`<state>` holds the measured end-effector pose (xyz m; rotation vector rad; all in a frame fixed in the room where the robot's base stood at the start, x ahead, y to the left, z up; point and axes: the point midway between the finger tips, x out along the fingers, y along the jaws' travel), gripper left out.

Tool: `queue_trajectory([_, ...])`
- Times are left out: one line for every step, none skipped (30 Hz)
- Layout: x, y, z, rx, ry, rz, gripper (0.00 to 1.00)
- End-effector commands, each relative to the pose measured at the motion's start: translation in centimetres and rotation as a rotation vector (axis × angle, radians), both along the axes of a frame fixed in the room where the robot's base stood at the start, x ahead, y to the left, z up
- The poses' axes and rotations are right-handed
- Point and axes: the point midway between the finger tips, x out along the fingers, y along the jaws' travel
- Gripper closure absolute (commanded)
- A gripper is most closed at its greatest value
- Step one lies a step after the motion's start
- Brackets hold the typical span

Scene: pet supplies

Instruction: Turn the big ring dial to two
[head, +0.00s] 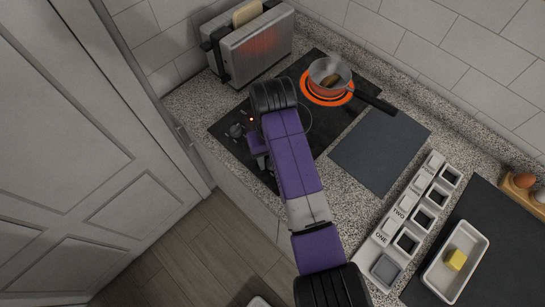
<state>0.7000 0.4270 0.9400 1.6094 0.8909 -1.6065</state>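The black glass cooktop (340,123) lies on the granite counter. Dark knobs (236,131) show at its left front edge, close to a small red light (251,119). I cannot tell which knob is the big ring dial or read any settings. A rear burner (318,98) glows orange under a small pan (330,76). My purple arm reaches over the cooktop and hides part of its left side. My gripper (257,147) is near the knobs, mostly hidden by the arm; its fingers and any contact with a knob cannot be made out.
A toaster (249,48) with bread stands behind left. The pan's handle (377,103) points right. A dark board (379,150) lies right of the cooktop. A white labelled rack (410,219) and a dish with butter (455,262) are farther right. A white door (75,160) stands at left.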

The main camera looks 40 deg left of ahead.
Motion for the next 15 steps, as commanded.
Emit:
queue_trajectory([0.0,0.0,0.0,0.000,0.000,0.000,0.47])
queue_trajectory([0.0,0.0,0.0,0.000,0.000,0.000,0.47])
queue_trajectory([0.0,0.0,0.0,0.000,0.000,0.000,0.47])
queue_trajectory([0.0,0.0,0.0,-0.001,0.001,0.000,0.47])
queue_trajectory([0.0,0.0,0.0,-0.001,0.001,0.000,0.47])
queue_trajectory([0.0,0.0,0.0,-0.001,0.001,0.000,0.47])
queue_trajectory([0.0,0.0,-0.1,-0.001,0.001,0.000,0.47])
queue_trajectory([0.0,0.0,-0.1,-0.001,0.001,0.000,0.47])
queue_trajectory([0.0,0.0,0.0,-0.001,0.001,0.001,0.47])
queue_trajectory([0.0,0.0,0.0,0.000,0.000,0.001,0.47])
queue_trajectory([0.0,0.0,0.2,0.000,0.000,0.001,0.47])
queue_trajectory([0.0,0.0,0.4,0.001,-0.001,0.001,0.47])
queue_trajectory([0.0,0.0,0.7,0.001,-0.001,0.000,0.47])
queue_trajectory([0.0,0.0,1.0,0.001,-0.001,0.000,0.47])
queue_trajectory([0.0,0.1,1.6,0.003,-0.002,0.000,0.47])
